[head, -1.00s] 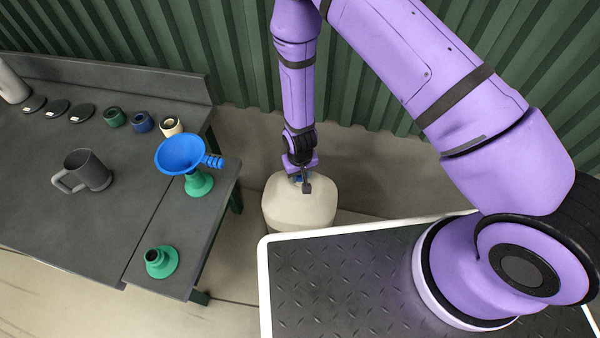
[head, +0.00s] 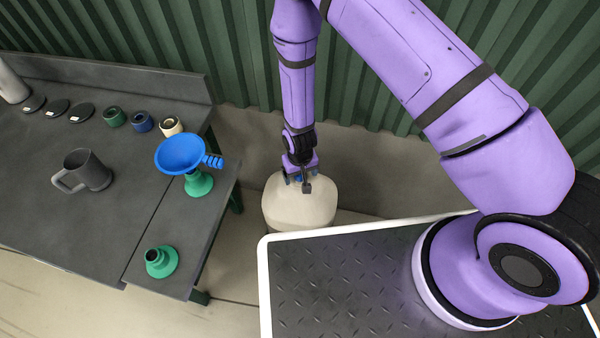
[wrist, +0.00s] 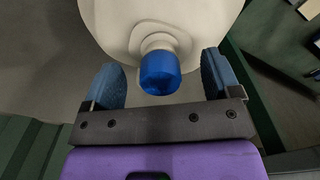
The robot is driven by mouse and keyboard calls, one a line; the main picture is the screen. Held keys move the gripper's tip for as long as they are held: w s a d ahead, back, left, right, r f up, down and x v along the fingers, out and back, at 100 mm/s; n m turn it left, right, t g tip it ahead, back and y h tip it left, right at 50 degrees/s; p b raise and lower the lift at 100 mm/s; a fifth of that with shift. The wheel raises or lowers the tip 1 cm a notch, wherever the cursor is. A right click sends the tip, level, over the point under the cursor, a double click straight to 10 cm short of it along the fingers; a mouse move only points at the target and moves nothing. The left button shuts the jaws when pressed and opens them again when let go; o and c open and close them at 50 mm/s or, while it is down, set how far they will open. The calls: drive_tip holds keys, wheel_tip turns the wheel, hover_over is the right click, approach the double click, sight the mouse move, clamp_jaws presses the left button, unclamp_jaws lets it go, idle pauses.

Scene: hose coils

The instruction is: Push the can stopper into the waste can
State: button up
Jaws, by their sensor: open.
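The waste can (head: 298,208) is a cream rounded container on the floor between the bench and my base. In the wrist view its pale top (wrist: 205,18) fills the upper middle, with a short neck. The can stopper (wrist: 160,72) is a blue cylinder at that neck; how deep it sits cannot be told. My gripper (wrist: 162,82) is open, its two blue finger pads on either side of the stopper with a gap on each side. In the head view my gripper (head: 300,180) is over the can's top and hides the stopper there.
The dark bench (head: 110,210) at left holds a grey mug (head: 95,172), a blue funnel (head: 180,155) on a green stand, a green adapter (head: 160,262) and several small caps and rings. A green corrugated wall (head: 225,50) stands behind.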

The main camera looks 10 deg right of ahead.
drive_tip(key=shift+r, duration=2.25)
wheel_tip(320, 180, up, 11)
idle(0.6)
drive_tip(key=shift+f, duration=0.1)
idle(0.8)
drive_tip(key=d+r+t, duration=0.1)
drive_tip(key=d+r, duration=0.3)
drive_tip(key=r, duration=0.6)
drive_tip(key=d+r+m+y, duration=0.1)
drive_tip(key=d+r, duration=0.3)
drive_tip(key=r, duration=0.5)
drive_tip(key=d+r+t, duration=0.1)
drive_tip(key=d+r, duration=0.2)
drive_tip(key=r, duration=0.7)
drive_tip(key=s+d+r+m+t, duration=0.1)
drive_tip(key=s+d+r, duration=0.5)
drive_tip(key=s+r, duration=0.2)
drive_tip(key=s+d+r+t+h, duration=0.1)
drive_tip(key=s+d+r+t, duration=0.1)
drive_tip(key=s+d+r, duration=0.5)
drive_tip(key=shift+s+d+r+m, duration=0.35)
drive_tip(key=shift+s+r, duration=0.35)
drive_tip(key=shift+s, duration=1.1)
